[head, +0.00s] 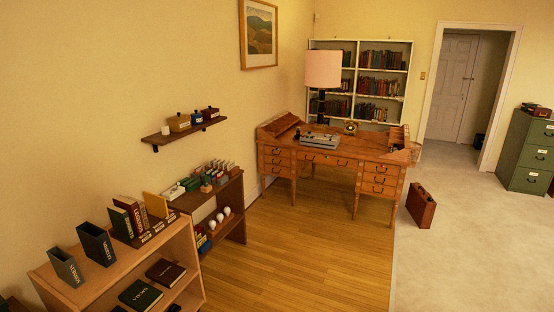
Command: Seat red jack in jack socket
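I cannot make out a red jack or a jack socket for certain at this distance. Small items, some red or reddish, stand on top of the dark low bookcase (226,190) at the left middle. A dark and reddish object (535,109) lies on the green filing cabinet at the far right, too small to name. Neither of my grippers shows in the head view.
A wooden desk (330,157) with a grey typewriter-like machine (320,141) and a lamp (323,70) stands at the back. A light wood shelf unit (75,290) stands front left. A brown briefcase (421,206) stands on the floor. The middle floor is clear.

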